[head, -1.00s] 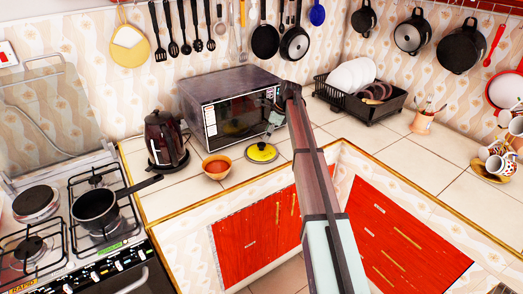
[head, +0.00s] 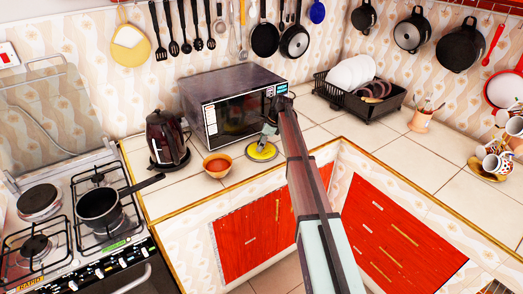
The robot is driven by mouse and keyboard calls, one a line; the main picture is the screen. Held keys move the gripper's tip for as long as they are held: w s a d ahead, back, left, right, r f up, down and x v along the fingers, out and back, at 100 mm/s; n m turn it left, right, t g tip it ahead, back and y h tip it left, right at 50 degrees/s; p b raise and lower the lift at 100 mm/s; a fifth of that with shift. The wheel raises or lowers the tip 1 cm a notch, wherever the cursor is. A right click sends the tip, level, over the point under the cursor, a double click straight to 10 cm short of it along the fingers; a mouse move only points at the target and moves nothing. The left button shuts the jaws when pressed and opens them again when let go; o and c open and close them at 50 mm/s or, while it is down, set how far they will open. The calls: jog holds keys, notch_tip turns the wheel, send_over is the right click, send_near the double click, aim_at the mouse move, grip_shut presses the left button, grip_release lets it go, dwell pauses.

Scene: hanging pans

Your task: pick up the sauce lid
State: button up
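The sauce lid (head: 262,153) is a round yellow disc lying on the tiled counter in front of the microwave. My gripper (head: 262,144) is right over the lid, pointing down at its middle, and hides the dark knob. It is too small in view to tell whether the fingers touch the knob or are open or shut. A small orange bowl with reddish sauce (head: 217,167) stands uncovered to the left of the lid.
The microwave (head: 232,112) stands close behind the lid. A dark kettle (head: 166,138) is at the left, beside the stove with a pan (head: 98,208). A black dish rack (head: 358,97) is at the right.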

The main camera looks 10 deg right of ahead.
grip_shut()
jog(key=shift+r, duration=0.1)
